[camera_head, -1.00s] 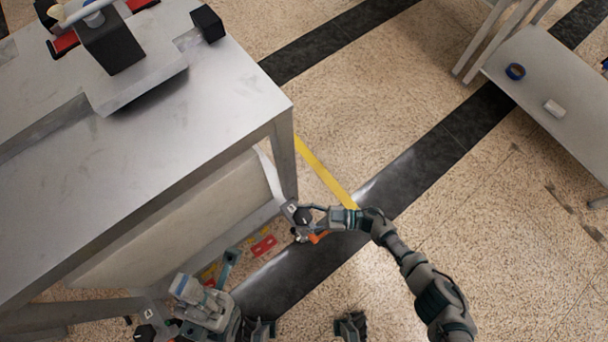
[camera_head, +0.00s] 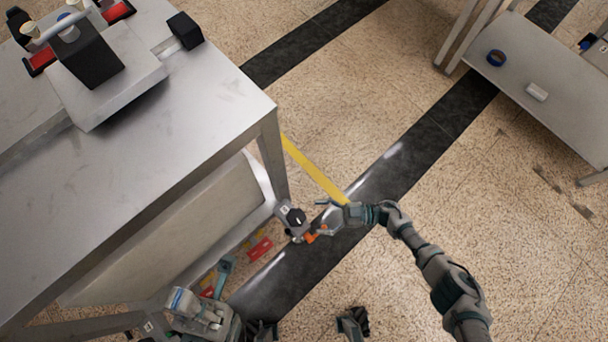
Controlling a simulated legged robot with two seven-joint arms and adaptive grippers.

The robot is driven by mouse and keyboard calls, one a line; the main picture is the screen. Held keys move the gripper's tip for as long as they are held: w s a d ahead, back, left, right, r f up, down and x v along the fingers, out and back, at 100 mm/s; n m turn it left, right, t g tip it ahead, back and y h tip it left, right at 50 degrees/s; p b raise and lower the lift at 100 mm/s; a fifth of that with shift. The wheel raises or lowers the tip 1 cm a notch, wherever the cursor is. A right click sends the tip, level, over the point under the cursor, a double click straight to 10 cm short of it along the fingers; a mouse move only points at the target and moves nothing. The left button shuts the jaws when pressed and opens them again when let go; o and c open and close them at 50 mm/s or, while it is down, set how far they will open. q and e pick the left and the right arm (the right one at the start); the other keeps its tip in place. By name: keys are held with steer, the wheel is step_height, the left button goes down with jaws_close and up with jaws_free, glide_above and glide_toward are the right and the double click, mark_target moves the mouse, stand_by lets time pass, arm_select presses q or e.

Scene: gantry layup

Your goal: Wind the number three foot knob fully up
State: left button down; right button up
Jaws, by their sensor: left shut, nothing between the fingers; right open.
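A dark round knob (camera_head: 296,215) sits on a grey foot block at the near right leg of the metal table. A small white label is beside it, but its number is too small to read. An orange part (camera_head: 311,237) shows at the block's lower side. My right gripper (camera_head: 325,211) is open just to the right of the knob, apparently clear of it. My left gripper (camera_head: 224,268) is shut and empty, low beside the table's lower edge at the bottom left. Another labelled foot (camera_head: 148,327) shows partly at the bottom left.
The metal table (camera_head: 190,115) overhangs the left side and carries a black block fixture (camera_head: 88,58). Red tags (camera_head: 260,249) lie near the foot. A yellow floor strip (camera_head: 313,170) runs behind it. A grey bench (camera_head: 545,75) stands at upper right. Open floor lies between.

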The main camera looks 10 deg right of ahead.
steer(key=d, duration=0.5)
steer(key=shift+s, duration=0.15)
